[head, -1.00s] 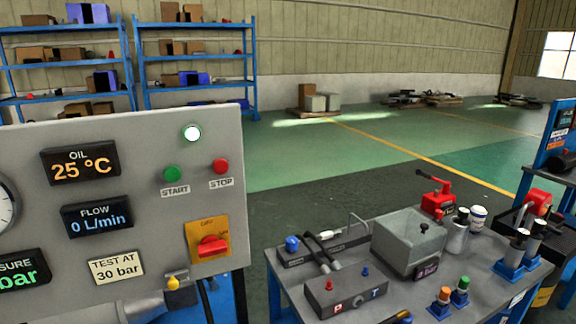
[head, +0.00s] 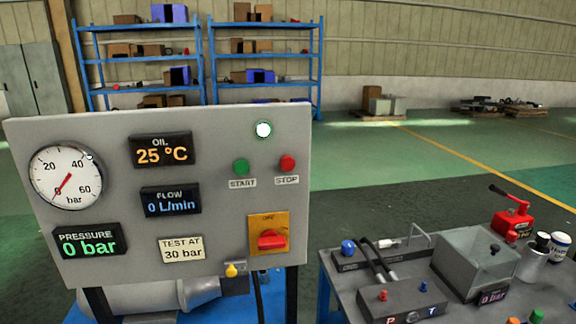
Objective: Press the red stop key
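The red stop key (head: 287,163) is a round button at the upper right of the grey control panel (head: 110,135), above a STOP label. The green start key (head: 241,167) sits to its left above a START label. A lit white lamp (head: 264,130) is above and between them. The panel's displays read oil 25 °C, flow 0 L/min and pressure 0 bar. The round gauge (head: 66,176) is at the panel's left. Neither of my grippers shows in the head view.
A red rotary switch (head: 272,239) on a yellow plate is below the keys. A grey workbench (head: 345,292) with a clear box, hoses and fittings stands at the right. Blue shelves (head: 209,60) stand behind. Green floor between is open.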

